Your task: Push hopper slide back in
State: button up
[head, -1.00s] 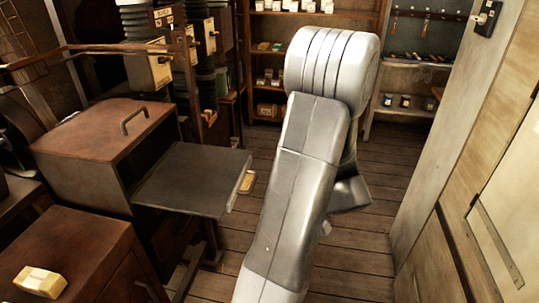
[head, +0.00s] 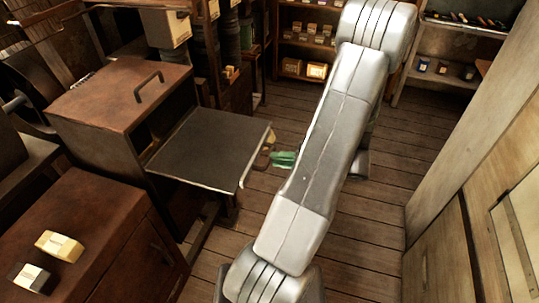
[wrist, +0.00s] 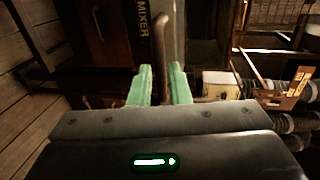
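The hopper slide (head: 207,148) is a flat dark tray with a pale rim. It sticks out to the right from the brown box-shaped hopper housing (head: 120,88). A small brownish fitting, perhaps its handle (head: 267,141), shows at its outer edge. My gripper (head: 274,159) has green fingers just right of that edge, pointing toward it. In the wrist view my gripper (wrist: 160,82) has its fingers apart. A curved brown bar (wrist: 160,45) shows between them, and I cannot tell whether they touch it. My arm hides part of the area behind the fingers.
A brown cabinet (head: 85,225) with pale blocks stands at the front left. Shelves (head: 305,40) with small boxes stand at the back. A wooden wall (head: 480,190) bounds the right. Bare plank floor (head: 385,205) lies between it and my arm.

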aim_at(268, 159)
jog(key=shift+p+x, duration=0.3)
jog(key=shift+x, duration=1.55)
grip_shut()
jog(key=shift+a, duration=0.1)
